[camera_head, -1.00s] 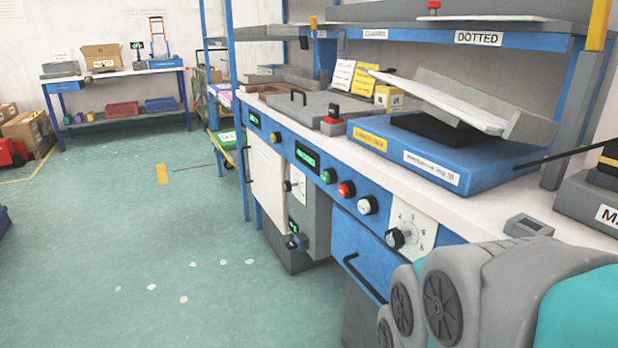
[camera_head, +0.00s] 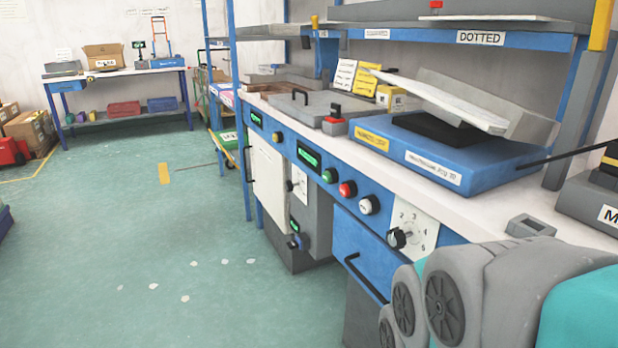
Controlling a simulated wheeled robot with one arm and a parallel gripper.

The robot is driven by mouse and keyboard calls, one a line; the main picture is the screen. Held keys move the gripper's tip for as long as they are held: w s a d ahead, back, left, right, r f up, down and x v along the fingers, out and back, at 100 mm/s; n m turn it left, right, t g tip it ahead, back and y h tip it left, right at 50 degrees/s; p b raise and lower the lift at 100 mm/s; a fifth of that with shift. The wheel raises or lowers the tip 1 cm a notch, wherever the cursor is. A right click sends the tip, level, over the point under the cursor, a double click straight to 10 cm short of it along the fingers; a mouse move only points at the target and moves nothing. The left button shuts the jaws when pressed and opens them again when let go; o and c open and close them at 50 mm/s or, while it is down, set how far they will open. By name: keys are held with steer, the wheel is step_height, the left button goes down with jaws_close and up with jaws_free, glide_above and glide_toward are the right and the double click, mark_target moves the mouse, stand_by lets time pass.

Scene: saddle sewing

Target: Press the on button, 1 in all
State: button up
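On the blue front panel of the workbench is a row of round buttons: a green button (camera_head: 330,175), a red button (camera_head: 347,189) and a white button (camera_head: 368,204). Their labels are too small to read, so I cannot tell from text which is the on button. A small yellow button (camera_head: 277,136) sits further left on the panel. My arm's grey and teal links fill the lower right corner, apart from the buttons. My gripper is not in view.
A dial (camera_head: 397,238) and a drawer handle (camera_head: 364,278) are right of and below the buttons. A blue box with a tilted lid (camera_head: 440,160) stands on the bench top (camera_head: 505,206).

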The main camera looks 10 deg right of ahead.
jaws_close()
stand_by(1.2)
